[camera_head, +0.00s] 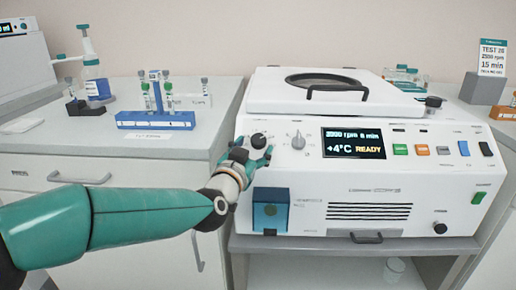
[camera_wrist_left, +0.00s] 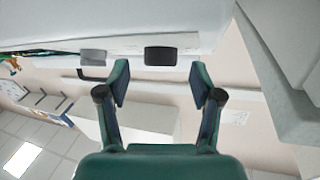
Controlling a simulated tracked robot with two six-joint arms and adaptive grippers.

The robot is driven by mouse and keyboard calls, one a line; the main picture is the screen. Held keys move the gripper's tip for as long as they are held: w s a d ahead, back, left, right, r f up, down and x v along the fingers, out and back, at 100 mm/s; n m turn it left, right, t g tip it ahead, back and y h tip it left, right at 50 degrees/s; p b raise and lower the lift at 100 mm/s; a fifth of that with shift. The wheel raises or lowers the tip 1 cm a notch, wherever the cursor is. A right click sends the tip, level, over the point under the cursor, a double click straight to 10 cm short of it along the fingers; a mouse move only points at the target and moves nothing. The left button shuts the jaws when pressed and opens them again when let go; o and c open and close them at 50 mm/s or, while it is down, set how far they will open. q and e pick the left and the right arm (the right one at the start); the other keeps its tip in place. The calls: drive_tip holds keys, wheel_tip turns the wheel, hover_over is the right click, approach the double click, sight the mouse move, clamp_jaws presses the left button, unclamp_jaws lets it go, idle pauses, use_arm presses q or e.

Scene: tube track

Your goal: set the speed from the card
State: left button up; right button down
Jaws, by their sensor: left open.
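The centrifuge (camera_head: 365,190) is white with a closed lid. Its display (camera_head: 354,142) seems to read 3000 rpm, 8 min, +4°C READY; the small digits are hard to be sure of. A black knob (camera_head: 258,140) and a pale grey knob (camera_head: 298,140) sit left of the display. The card (camera_head: 492,57) at the back right reads 2500 rpm, 15 min. My left gripper (camera_head: 253,150) is open at the black knob. In the left wrist view, the black knob (camera_wrist_left: 160,56) lies between the open fingertips, with no clear contact. My right gripper is out of view.
A blue box (camera_head: 270,210) juts from the centrifuge front below my gripper. Coloured buttons (camera_head: 421,150) are right of the display.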

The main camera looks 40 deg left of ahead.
sight(258, 141)
use_arm(q)
drive_tip(key=shift+x, duration=1.15)
